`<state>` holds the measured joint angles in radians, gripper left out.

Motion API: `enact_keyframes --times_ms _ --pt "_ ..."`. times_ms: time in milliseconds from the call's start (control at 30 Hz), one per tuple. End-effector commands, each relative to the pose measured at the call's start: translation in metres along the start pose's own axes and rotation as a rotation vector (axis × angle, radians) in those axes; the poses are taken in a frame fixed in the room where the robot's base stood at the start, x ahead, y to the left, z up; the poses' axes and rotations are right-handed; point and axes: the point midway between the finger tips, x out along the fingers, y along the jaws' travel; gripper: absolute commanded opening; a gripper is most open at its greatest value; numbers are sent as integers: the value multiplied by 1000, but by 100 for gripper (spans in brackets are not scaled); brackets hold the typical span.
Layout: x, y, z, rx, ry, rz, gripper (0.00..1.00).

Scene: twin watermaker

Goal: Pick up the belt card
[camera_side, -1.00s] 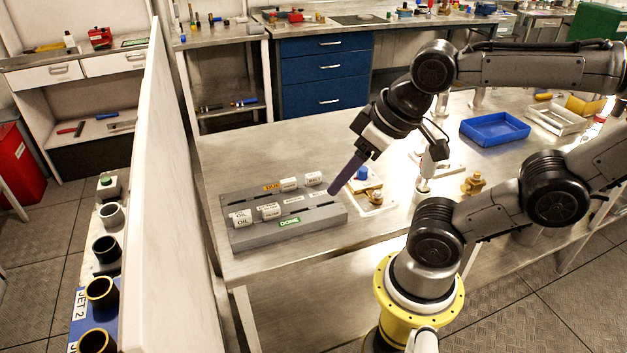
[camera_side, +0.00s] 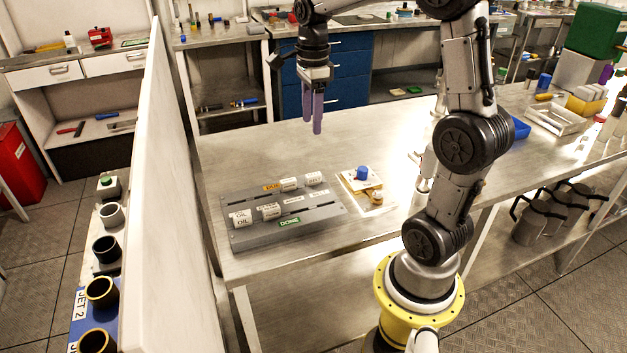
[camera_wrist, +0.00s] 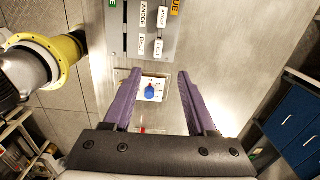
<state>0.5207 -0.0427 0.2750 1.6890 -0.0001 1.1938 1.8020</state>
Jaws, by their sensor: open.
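The belt card (camera_side: 314,178) is a white card standing in the back row of the grey rack (camera_side: 325,211), at its right end. In the wrist view the belt card (camera_wrist: 159,47) shows its BELT lettering beside a matching flat label. My gripper (camera_side: 313,132) has purple fingers pointing down, high over the bench and apart from the rack. In the wrist view my gripper (camera_wrist: 159,73) is open and empty, with the card beyond the fingertips.
Other white cards stand in the rack, including an oil card (camera_side: 240,218) at front left. A pale plate with a blue knob (camera_side: 362,173) sits right of the rack. A white partition (camera_side: 170,200) rises left of the bench. The bench behind the rack is clear.

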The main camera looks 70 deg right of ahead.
Motion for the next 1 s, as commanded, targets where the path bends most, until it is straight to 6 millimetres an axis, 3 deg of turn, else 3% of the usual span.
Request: enact_keyframes --times_ms 133,500,833,1000 --pt "15 -3 -13 37 7 30 57" --pt "78 0 -13 35 8 31 57" --pt "104 1 -11 33 7 29 57" --pt "128 4 -5 33 8 31 57"
